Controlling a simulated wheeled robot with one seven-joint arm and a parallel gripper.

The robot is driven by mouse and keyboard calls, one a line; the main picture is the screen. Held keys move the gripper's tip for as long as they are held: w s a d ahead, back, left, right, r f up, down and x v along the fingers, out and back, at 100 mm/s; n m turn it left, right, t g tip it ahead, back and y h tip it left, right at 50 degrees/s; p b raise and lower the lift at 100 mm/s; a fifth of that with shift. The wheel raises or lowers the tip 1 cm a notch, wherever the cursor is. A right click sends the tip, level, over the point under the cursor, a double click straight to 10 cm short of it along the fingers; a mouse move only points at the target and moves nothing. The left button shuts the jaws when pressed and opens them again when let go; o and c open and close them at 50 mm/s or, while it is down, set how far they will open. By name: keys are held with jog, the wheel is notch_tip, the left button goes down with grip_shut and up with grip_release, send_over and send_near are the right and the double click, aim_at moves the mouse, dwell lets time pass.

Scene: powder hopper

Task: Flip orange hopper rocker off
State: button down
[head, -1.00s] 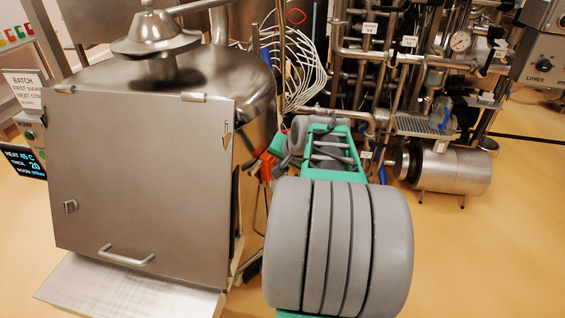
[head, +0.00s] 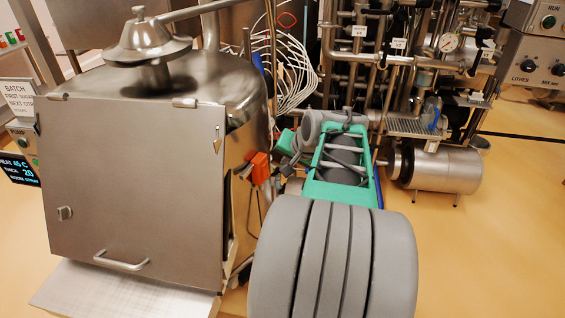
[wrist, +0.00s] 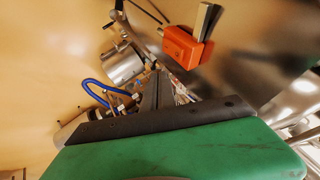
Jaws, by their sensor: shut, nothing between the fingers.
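The orange hopper box (head: 259,167) is on the right side of the steel hopper in the head view, just left of my arm. In the wrist view the orange box (wrist: 186,48) is up and right of the fingertips, with a metallic bar-like piece (wrist: 206,20) rising from it. Which way any rocker on it is tipped is not clear. My gripper (wrist: 157,82) is shut and empty, its dark fingers together and apart from the box in the picture. In the head view, my arm largely hides the gripper.
The hopper's steel front door (head: 135,180) with its handle is at left. Pipes and valves (head: 395,60) fill the back. A steel motor cylinder (head: 445,168) stands behind at right. White looped cables (head: 293,65) hang behind the hopper. Open floor lies at the right.

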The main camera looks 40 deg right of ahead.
notch_tip(320, 180, up, 7)
jog(key=s+a, duration=0.2)
jog(key=s, duration=0.1)
jog(key=shift+a, duration=0.15)
jog(key=w+a+f+n+g+y, duration=0.1)
jog(key=a+f+n, duration=0.2)
jog(key=a, duration=0.4)
jog(key=w+a+f+n+y, duration=0.1)
jog(key=w+a+f+n, duration=0.1)
jog(key=a, duration=0.5)
jog(key=s+a+f+n+g, duration=0.1)
jog(key=s+a+f+n, duration=0.2)
jog(key=a, duration=0.4)
jog(key=s+a+f+n+g, duration=0.1)
jog(key=s+a+f+n, duration=0.3)
jog(key=a, duration=0.3)
jog(key=shift+s+a+f+n+g, duration=0.25)
jog(key=shift+s+f+n+g, duration=0.05)
jog(key=shift+s+f+g, duration=0.15)
